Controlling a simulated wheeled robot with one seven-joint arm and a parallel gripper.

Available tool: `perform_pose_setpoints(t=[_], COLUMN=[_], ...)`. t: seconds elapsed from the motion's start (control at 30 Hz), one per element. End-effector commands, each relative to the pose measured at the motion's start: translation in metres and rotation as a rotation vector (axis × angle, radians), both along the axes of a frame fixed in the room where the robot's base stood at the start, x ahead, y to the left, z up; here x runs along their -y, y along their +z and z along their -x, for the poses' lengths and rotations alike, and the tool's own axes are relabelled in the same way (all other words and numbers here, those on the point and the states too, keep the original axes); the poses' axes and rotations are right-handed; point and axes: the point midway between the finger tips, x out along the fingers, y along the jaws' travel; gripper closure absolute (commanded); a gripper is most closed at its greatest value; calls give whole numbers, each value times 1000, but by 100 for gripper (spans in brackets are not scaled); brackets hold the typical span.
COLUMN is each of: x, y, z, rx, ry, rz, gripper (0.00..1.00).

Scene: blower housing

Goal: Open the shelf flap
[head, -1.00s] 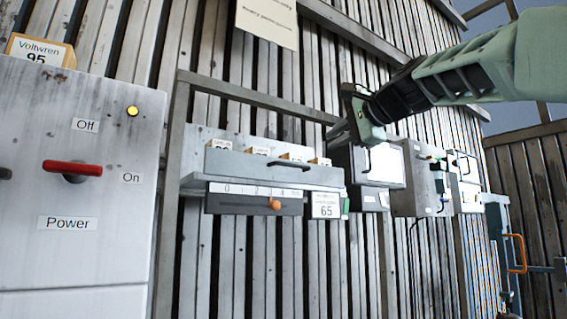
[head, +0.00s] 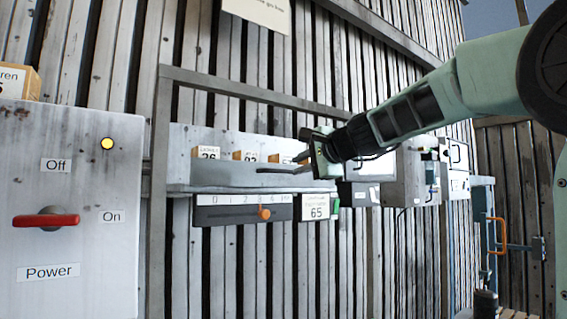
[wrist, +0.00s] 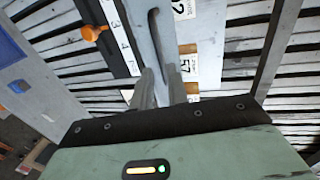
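The shelf flap (head: 225,176) is the grey front panel of the wall shelf (head: 183,140). It is tilted outward and down, with labelled blocks showing behind it. Its dark bar handle (head: 283,170) also shows in the wrist view (wrist: 155,35), running lengthwise ahead of the fingers. My gripper (head: 300,160) is at the handle's right end. In the wrist view my two fingers (wrist: 160,82) stand a narrow gap apart, with the handle's near end close to their tips. I cannot tell whether they touch it.
A power cabinet with a red lever (head: 47,220) stands at the left. Grey boxes (head: 410,178) hang to the right. A metal frame post (head: 160,200) stands left of the shelf.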

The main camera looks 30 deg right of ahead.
Motion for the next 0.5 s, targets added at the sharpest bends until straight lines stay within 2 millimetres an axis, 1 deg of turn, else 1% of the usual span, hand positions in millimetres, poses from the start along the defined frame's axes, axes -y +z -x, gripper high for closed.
perform_pose_setpoints(t=[0.03, 0.2, 0.33, 0.5], x=[-1, -2, -3, -3], y=[-1, -7, -11, -14], z=[-12, -44, -62, -74], rx=[-3, -2, -1, 0], ry=[3, 3, 3, 1], rz=[-1, -2, -1, 1], gripper=[84, 84, 84, 84])
